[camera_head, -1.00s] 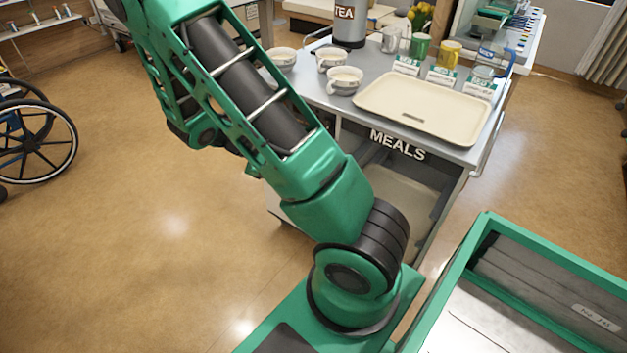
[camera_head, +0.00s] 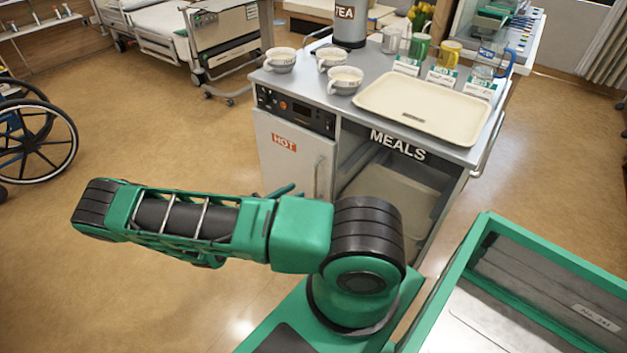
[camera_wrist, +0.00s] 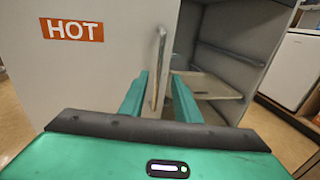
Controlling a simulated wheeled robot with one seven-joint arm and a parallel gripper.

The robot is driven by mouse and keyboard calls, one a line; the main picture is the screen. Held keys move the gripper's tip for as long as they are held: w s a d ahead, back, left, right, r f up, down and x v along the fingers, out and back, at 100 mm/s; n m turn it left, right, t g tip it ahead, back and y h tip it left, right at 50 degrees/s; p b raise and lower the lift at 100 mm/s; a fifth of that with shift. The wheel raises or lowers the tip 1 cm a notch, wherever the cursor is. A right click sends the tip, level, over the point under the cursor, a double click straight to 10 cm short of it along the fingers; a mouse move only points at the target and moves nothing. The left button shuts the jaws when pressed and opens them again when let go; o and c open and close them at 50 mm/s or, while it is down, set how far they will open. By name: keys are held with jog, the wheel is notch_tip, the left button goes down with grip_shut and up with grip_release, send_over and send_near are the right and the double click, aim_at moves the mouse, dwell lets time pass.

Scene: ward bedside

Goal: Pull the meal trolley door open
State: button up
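The meal trolley (camera_head: 476,157) stands ahead of me. Its white door (camera_head: 265,160), marked HOT, is at the front left and looks shut; it also fills the left of the wrist view (camera_wrist: 100,75). The upright metal door handle (camera_head: 317,178) is on the door's right side and shows in the wrist view (camera_wrist: 161,45). My gripper (camera_wrist: 159,95) is open, with one finger on each side of the handle's lower part. A gap shows between the fingers and the handle. In the head view my arm hides most of the gripper and the door's lower part.
Cups (camera_head: 345,80), a beige tray (camera_head: 425,108), mugs and a tea urn (camera_head: 350,25) stand on the trolley top. An open shelf compartment (camera_head: 385,190) is right of the door. A bed (camera_head: 155,25) and a wheelchair (camera_head: 35,140) are at left. The floor between is clear.

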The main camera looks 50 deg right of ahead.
jog(key=s+d, duration=0.1)
jog(key=d, duration=0.9)
jog(key=shift+d+f, duration=0.2)
jog(key=shift+d, duration=0.2)
jog(key=shift+s, duration=0.1)
grip_shut()
